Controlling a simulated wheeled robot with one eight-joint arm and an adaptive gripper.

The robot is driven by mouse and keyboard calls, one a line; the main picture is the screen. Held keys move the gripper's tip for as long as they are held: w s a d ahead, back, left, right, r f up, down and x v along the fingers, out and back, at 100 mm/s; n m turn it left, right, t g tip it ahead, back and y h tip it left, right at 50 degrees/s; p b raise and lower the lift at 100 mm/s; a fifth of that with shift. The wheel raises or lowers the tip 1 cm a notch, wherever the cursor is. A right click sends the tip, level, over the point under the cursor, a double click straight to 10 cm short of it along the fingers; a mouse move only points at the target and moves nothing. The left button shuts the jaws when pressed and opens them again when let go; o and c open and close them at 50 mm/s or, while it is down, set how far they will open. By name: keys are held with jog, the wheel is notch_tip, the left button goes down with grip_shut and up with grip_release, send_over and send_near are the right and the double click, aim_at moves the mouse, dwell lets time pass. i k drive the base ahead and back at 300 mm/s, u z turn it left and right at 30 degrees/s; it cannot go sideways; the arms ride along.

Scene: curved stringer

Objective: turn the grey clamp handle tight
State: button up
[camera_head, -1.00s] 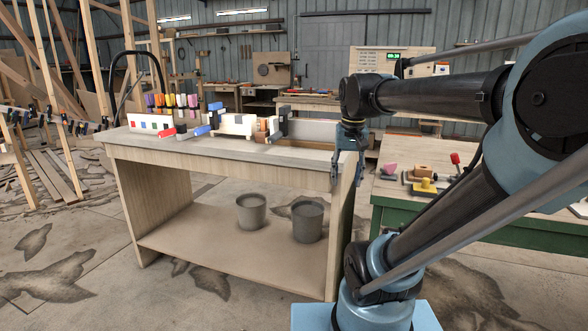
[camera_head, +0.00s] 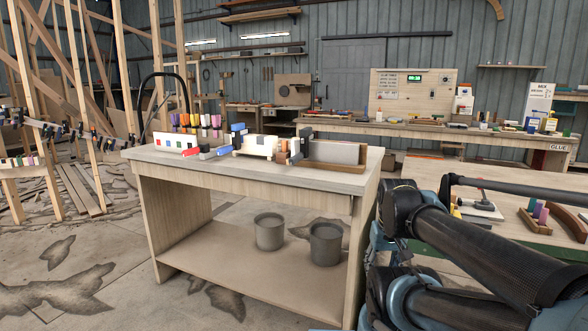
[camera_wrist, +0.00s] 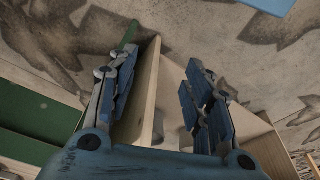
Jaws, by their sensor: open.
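Several small clamps with coloured handles (camera_head: 196,121) stand in a row on the wooden workbench in the head view. A dark grey block-like piece (camera_head: 305,133) stands among the pieces near the bench's right half; I cannot tell whether it is the grey clamp handle. My gripper (camera_wrist: 163,78) is open and empty in the wrist view, its two blue fingers wide apart. Between and beyond them show wooden panels and stained floor, and no clamp. In the head view my folded arm largely hides the gripper, low beside the bench's right end.
The workbench (camera_head: 270,177) has two grey buckets (camera_head: 269,231) (camera_head: 325,243) on its lower shelf. A green-sided table (camera_head: 480,237) with blocks and tools is at the right. More clamps (camera_head: 42,128) hang on the timber frame at far left. Open floor lies in front of the bench.

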aim_at(293, 160)
jog(key=u, duration=0.65)
jog(key=k, duration=0.85)
jog(key=u, duration=1.05)
jog(key=k, duration=0.5)
jog(key=z, duration=0.05)
jog(key=i, duration=0.8)
jog(key=z, duration=0.05)
